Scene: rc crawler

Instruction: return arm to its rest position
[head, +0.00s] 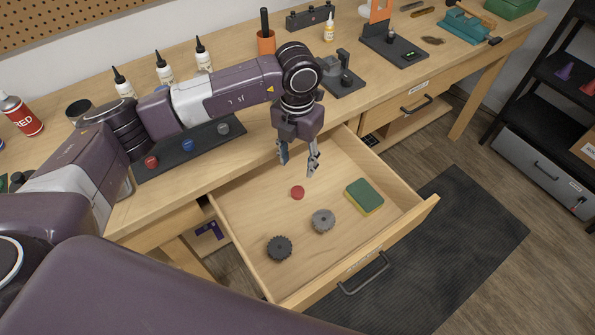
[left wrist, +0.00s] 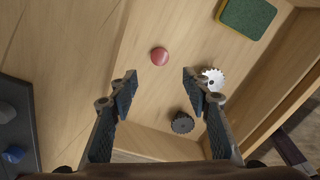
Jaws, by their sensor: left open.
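My left arm reaches in from the left over the workbench (head: 230,160). My left gripper (head: 298,172) points down above the open drawer (head: 250,215), with its fingers apart and nothing between them. It also shows open in the left wrist view (left wrist: 158,88). Below it in the drawer lie a red round piece (head: 297,192), a grey gear (head: 323,220), a dark gear (head: 280,248) and a green and yellow sponge (head: 364,196). The red piece shows ahead of the fingertips in the left wrist view (left wrist: 159,56). My right gripper is not in view.
A dark tray (head: 170,163) with red, blue and grey knobs lies on the bench beside my arm. White bottles (head: 165,68) and a red can (head: 20,115) stand behind. The drawer front (head: 350,262) juts out over a dark floor mat (head: 460,230). A black shelf (head: 545,120) stands at right.

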